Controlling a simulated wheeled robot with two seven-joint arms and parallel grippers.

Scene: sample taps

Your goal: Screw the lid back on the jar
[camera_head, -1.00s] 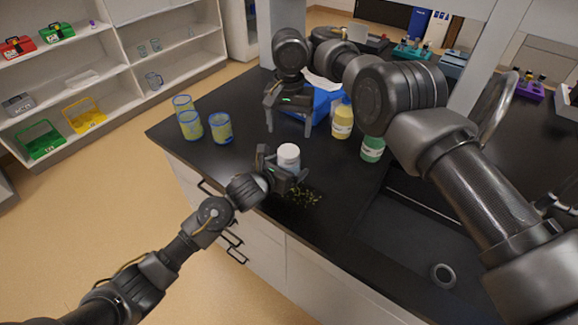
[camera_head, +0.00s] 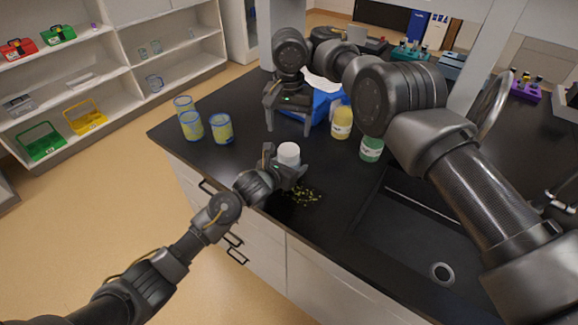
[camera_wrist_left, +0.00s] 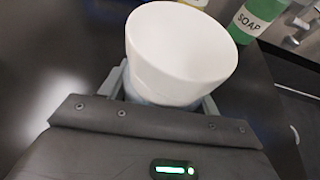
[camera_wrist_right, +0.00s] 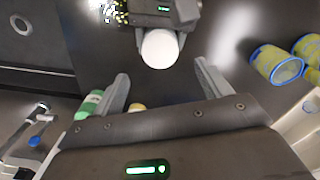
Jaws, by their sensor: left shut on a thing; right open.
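The jar (camera_wrist_left: 150,97) is a pale bluish body under a wide white lid (camera_head: 289,151). My left gripper (camera_head: 287,170) is shut around the jar's body at the near part of the dark counter. The white lid sits on top of the jar and fills the middle of the left wrist view (camera_wrist_left: 182,45); whether it is threaded tight I cannot tell. My right gripper (camera_head: 290,128) is open and empty, above and behind the jar. In the right wrist view the lid (camera_wrist_right: 160,48) lies beyond and between its spread fingers (camera_wrist_right: 160,85).
Several blue-rimmed yellow jars or cups (camera_head: 221,129) stand at the counter's left. A yellow bottle (camera_head: 342,122) and a green soap bottle (camera_head: 371,149) stand right of the right gripper. A blue bin (camera_head: 325,103) is behind. Yellow bits (camera_head: 303,195) lie near the jar. A sink (camera_head: 420,245) is at right.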

